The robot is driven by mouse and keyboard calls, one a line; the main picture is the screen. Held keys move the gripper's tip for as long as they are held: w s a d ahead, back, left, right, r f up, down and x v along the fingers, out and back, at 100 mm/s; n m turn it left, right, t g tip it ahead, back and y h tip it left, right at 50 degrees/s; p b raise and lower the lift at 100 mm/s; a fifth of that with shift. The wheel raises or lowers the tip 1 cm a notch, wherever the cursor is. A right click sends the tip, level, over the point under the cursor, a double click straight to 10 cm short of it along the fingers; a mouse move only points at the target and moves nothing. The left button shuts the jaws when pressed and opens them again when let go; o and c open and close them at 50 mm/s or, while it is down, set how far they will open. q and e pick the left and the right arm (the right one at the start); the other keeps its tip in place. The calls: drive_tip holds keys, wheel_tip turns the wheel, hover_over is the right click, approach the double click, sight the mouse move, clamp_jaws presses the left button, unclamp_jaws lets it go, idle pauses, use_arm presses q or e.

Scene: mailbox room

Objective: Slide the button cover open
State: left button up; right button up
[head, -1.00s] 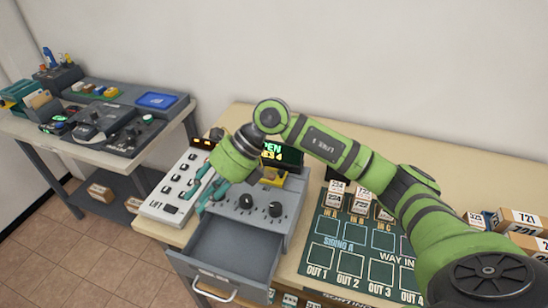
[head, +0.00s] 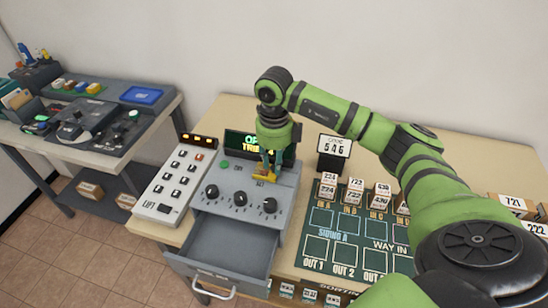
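A small yellow piece (head: 266,178), which looks like the button cover, sits on the right of the top face of the grey control box (head: 222,184). My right gripper (head: 270,168) points down from above, with its teal fingers right at the yellow piece and partly hiding it. I cannot tell whether the fingers touch it or how far apart they are. Any button under the piece is hidden. A green button (head: 224,164) shows at the left of the box's top. My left gripper is not in view.
Dark knobs (head: 240,199) line the box's front, above an open, empty drawer (head: 228,245). A lit display (head: 243,143) stands behind, partly covered by my gripper. A white switch panel (head: 172,185) is left, and a green sorting board (head: 330,232) with small blocks is right.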

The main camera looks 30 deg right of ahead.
drive_tip(key=shift+f, duration=0.15)
clamp_jaws()
drive_tip(key=shift+s+d+b, duration=0.5)
drive_tip(key=shift+s+d, duration=0.75)
drive_tip(key=shift+s, duration=0.2)
drive_tip(key=shift+s+d, duration=0.3)
drive_tip(key=shift+s, duration=0.1)
drive_tip(key=shift+w+a, duration=0.1)
unclamp_jaws()
